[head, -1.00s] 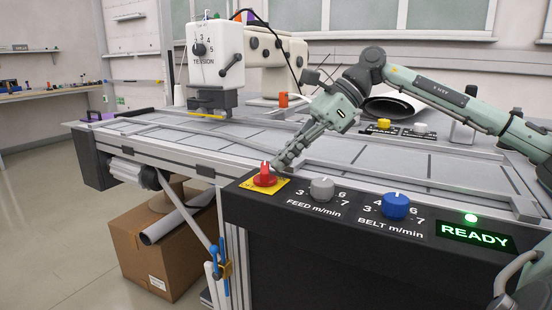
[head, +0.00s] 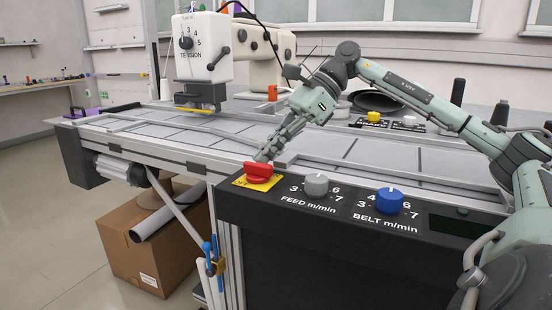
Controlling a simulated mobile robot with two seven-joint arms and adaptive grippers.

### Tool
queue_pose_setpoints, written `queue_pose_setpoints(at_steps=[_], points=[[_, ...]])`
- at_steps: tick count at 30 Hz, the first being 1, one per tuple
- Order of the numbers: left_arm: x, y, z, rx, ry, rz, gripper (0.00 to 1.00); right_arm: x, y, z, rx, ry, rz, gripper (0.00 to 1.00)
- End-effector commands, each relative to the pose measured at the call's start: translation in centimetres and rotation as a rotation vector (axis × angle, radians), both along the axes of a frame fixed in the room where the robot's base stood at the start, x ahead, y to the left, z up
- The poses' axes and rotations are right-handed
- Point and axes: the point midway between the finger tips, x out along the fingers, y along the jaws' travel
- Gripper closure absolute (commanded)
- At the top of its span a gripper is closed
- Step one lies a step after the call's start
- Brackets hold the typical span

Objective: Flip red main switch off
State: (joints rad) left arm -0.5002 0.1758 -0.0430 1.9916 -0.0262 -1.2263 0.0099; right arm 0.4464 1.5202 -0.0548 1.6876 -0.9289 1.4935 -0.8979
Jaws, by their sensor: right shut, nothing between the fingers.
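The red main switch (head: 258,173) sits on a yellow plate (head: 244,184) at the left end of the black control panel. Its red handle lies crosswise, roughly along the panel's front edge. My right gripper (head: 264,156) is shut and empty, with its fingertips right behind the switch; I cannot tell if they touch it. The display (head: 458,225) at the panel's right is dark, and the round lamp (head: 463,211) above it is unlit. My left gripper is not in view.
A grey feed knob (head: 316,185) and a blue belt knob (head: 389,201) stand right of the switch. A white machine head (head: 202,50) rises at the back left. A cardboard box (head: 150,250) is below the table. The tabletop behind the panel is mostly clear.

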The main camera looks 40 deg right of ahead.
Motion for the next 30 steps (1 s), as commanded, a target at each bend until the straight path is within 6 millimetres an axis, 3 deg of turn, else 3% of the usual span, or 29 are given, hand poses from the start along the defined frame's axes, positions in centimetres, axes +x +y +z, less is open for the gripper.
queue_pose_setpoints(at_steps=[11, 22, 26, 30], points=[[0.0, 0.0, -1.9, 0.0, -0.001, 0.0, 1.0, -0.9, 1.1, -0.2, -0.002, -0.001, 0.003, 1.0], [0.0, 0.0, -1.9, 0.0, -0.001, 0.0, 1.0, -1.2, 1.5, -0.1, 0.002, 0.005, 0.01, 1.0], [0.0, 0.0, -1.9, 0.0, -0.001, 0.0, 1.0, -1.4, 1.0, 0.4, 0.002, 0.004, 0.009, 1.0], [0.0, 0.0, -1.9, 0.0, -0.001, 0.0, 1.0, -1.9, -0.7, 2.1, -0.001, 0.001, 0.002, 1.0]])
